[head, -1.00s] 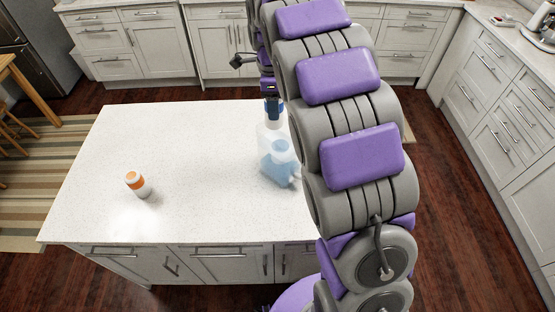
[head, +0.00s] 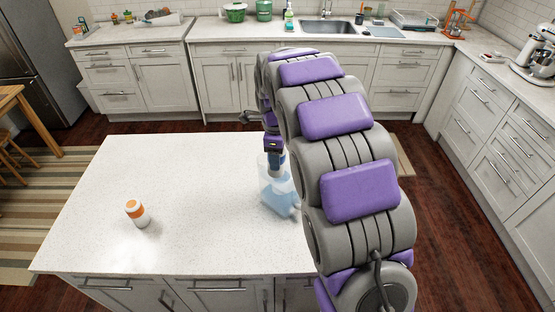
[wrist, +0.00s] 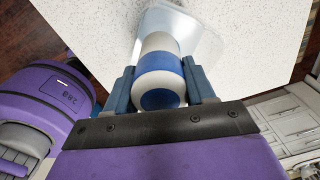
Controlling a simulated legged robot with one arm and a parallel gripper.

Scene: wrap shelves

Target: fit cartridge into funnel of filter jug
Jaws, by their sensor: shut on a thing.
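The filter jug (head: 279,199), clear with a bluish tint, stands on the white island near its right side, partly hidden by my arm. In the wrist view the jug (wrist: 204,45) shows beyond the cartridge. The cartridge (wrist: 159,76), white with a blue band, is held between the two blue fingers of my gripper (wrist: 161,85). In the head view my gripper (head: 275,164) is right over the jug, with the cartridge's lower end overlapping the jug's top. I cannot tell whether the cartridge is inside the funnel or just above it; the funnel is hidden.
Most of the island top is clear. Counters (head: 330,38) with a sink run behind, and drawers line the right side.

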